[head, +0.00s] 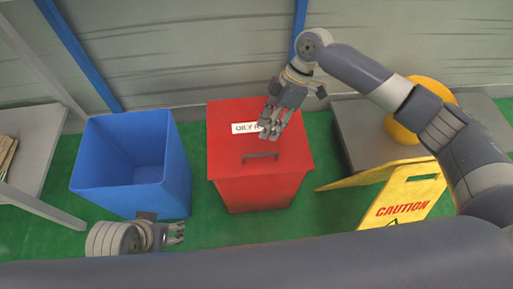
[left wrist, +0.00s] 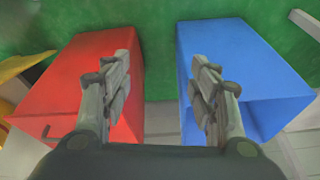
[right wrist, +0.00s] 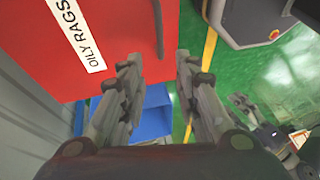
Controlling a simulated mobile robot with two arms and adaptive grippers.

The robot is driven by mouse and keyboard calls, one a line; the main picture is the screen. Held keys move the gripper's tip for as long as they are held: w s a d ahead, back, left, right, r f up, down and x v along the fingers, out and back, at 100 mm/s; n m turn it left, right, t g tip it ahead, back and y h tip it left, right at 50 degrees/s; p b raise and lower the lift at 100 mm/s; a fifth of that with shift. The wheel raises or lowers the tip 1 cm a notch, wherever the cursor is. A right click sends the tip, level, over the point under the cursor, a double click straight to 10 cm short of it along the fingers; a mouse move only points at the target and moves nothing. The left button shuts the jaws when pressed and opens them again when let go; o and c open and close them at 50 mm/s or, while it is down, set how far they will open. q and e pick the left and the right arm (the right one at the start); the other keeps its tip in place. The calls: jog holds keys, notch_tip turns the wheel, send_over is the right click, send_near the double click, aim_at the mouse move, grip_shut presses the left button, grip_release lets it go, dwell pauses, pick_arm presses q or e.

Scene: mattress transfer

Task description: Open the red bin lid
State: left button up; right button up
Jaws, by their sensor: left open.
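The red bin (head: 262,192) stands in the middle of the head view. Its red lid (head: 225,158) lies closed on top, with a white label (head: 243,128) and a dark handle (head: 261,156) near the front edge. My left gripper (head: 180,233) is low in front of the blue bin. Its fingers (left wrist: 165,75) are open and empty, between the red bin (left wrist: 85,75) and blue bin.
An open blue bin (head: 125,176) stands left of the red bin, with a gap between. A yellow caution sign (head: 405,198) and a grey surface (head: 365,140) with a yellow object (head: 432,88) are at the right. A grey table (head: 32,150) is at far left.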

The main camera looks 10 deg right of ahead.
jog(key=b, duration=0.2)
send_over(256, 149)
jog(key=s, duration=0.3)
jog(key=f, duration=0.4)
jog(key=d+f, duration=0.1)
jog(key=f, duration=0.1)
jog(key=shift+s+f, duration=0.15)
jog(key=shift+f, duration=0.15)
jog(key=shift+x, duration=1.15)
jog(key=shift+a+f, duration=0.15)
jog(key=shift+a, duration=0.05)
pick_arm(q)
jog(key=w, duration=0.1)
jog(key=w+t, duration=0.1)
jog(key=w+d+f, duration=0.1)
jog(key=shift+w+t, duration=0.3)
jog(key=shift+t, duration=0.1)
pick_arm(e)
grip_shut()
